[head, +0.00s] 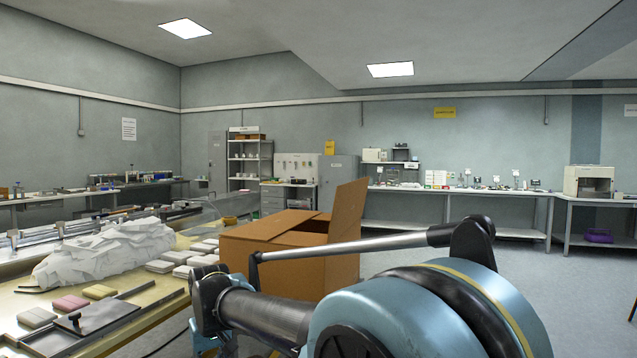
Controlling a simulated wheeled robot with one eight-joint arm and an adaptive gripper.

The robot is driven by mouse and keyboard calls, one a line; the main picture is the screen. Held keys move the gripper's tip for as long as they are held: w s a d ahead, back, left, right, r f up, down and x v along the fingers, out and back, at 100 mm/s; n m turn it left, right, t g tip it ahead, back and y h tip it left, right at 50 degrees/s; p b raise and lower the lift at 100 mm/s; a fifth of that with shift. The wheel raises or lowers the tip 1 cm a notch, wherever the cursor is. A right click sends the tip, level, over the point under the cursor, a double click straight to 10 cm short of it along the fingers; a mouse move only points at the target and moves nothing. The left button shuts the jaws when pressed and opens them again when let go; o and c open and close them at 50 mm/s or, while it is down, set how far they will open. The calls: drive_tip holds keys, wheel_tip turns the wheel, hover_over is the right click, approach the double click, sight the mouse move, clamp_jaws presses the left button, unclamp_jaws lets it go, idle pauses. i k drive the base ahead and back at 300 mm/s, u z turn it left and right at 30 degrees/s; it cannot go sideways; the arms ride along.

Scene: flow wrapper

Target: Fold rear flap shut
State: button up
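A brown cardboard box (290,268) stands right of the work table, in the middle of the head view. One flap (347,211) stands up at its right side, tilted slightly outward. Another flap (265,225) lies about level over the left part of the top. A dark gap shows between them, so the top is partly open. I cannot tell from this view which flap is the rear one. My arm crosses the foreground and hides the lower front of the box. My gripper is not in view.
The work table (140,307) at left holds a heap of white wrappers (105,252), several pale stacked packs (180,258), coloured bars (70,303) and a metal plate (90,318). Benches line the far walls. Floor (520,275) behind and right of the box is clear.

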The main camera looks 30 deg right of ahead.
sight(349, 198)
drive_tip(key=u, duration=1.15)
drive_tip(key=k, duration=1.35)
drive_tip(key=z, duration=1.95)
drive_tip(key=i, duration=1)
drive_tip(key=u, duration=0.05)
